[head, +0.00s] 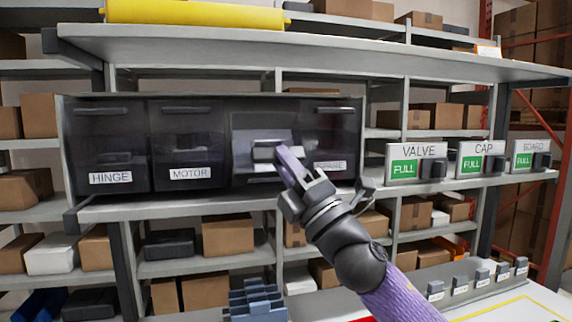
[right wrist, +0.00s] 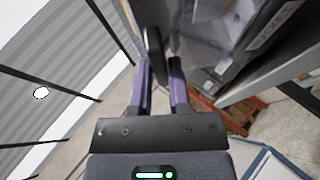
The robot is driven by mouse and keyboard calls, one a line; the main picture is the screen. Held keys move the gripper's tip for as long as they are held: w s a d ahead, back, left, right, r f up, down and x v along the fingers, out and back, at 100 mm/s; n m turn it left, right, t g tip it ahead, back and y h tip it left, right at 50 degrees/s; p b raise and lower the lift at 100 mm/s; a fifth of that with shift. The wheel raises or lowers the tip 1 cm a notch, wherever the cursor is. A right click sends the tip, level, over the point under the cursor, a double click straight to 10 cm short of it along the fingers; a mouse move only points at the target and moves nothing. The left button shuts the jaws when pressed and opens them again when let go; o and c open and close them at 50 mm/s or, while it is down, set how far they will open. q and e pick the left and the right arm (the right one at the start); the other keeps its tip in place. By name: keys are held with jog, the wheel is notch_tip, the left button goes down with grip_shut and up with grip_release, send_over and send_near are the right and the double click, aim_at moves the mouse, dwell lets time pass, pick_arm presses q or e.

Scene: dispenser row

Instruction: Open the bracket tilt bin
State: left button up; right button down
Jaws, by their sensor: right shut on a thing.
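A row of dark translucent tilt bins stands on the shelf. The third bin from the left (head: 243,140) has a lighter front that leans outward from the row; no label on it can be read, so I cannot confirm the word bracket. My right gripper (head: 285,152) is at its front, shut on its dark handle. In the right wrist view the purple fingers (right wrist: 160,70) sit on either side of the handle (right wrist: 153,42), with the see-through bin (right wrist: 210,30) just beyond and pale contents showing through it. My left gripper is in neither view.
The hinge bin (head: 106,150) and motor bin (head: 188,145) on the left look closed. A bin with a partly hidden label (head: 332,140) is close on the right. Valve (head: 418,150) and cap (head: 478,150) dispensers stand further right. A shelf board (head: 300,50) overhangs the row.

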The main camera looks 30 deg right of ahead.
jog(key=c, duration=0.6)
grip_release()
jog(key=shift+w+f, duration=0.15)
jog(key=b+v, duration=0.4)
jog(key=v, duration=0.6)
